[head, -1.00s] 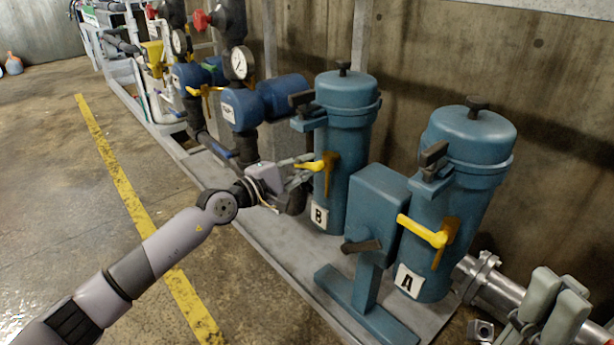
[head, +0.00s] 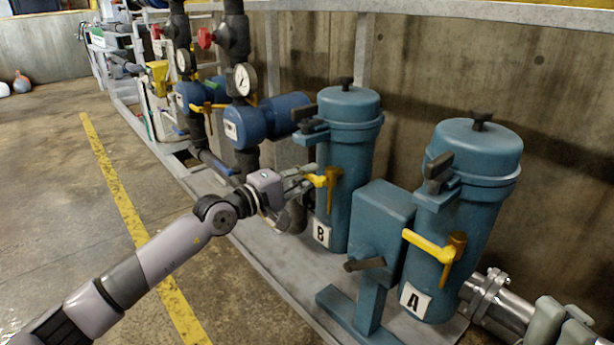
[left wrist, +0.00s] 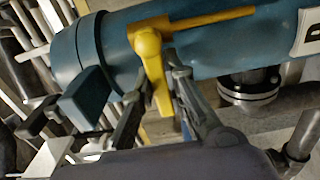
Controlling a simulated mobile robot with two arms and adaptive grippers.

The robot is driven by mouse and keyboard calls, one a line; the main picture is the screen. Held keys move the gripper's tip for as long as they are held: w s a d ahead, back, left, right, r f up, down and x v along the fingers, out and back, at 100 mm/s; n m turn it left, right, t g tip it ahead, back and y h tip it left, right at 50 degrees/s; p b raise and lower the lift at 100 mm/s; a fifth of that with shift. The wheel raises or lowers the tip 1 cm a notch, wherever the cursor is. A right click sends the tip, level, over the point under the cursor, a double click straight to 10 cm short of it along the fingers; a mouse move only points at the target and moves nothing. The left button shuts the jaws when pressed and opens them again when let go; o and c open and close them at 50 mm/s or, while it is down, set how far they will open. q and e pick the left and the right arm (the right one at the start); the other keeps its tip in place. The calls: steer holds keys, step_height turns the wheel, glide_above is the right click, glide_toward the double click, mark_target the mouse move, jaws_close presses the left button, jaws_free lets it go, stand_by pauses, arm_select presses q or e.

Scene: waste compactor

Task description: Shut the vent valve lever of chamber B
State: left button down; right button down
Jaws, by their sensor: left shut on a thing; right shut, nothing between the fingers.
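Chamber B is the upright blue canister (head: 343,215) with the label B (head: 321,233). Its yellow vent valve lever (head: 318,181) sits on the side facing me and points left, roughly level. My left gripper (head: 305,179) is at the lever's outer end. In the left wrist view, the fingers (left wrist: 158,104) are shut around the lever handle (left wrist: 157,82), below its round hub. The gripper partly hides the lever's tip. My right gripper (head: 560,328) is shut and empty at the bottom right, cut off by the picture edge.
Chamber A (head: 459,200), with a similar yellow lever (head: 428,243), stands to the right. A blue box on a stand (head: 382,225) is between the canisters. Blue pumps (head: 247,127) and a gauge (head: 245,79) stand left of B. The floor left of the grey base is clear.

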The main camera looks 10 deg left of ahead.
arm_select(q)
steer(key=c, duration=1.6)
jaws_free()
steer(key=v, duration=1.2)
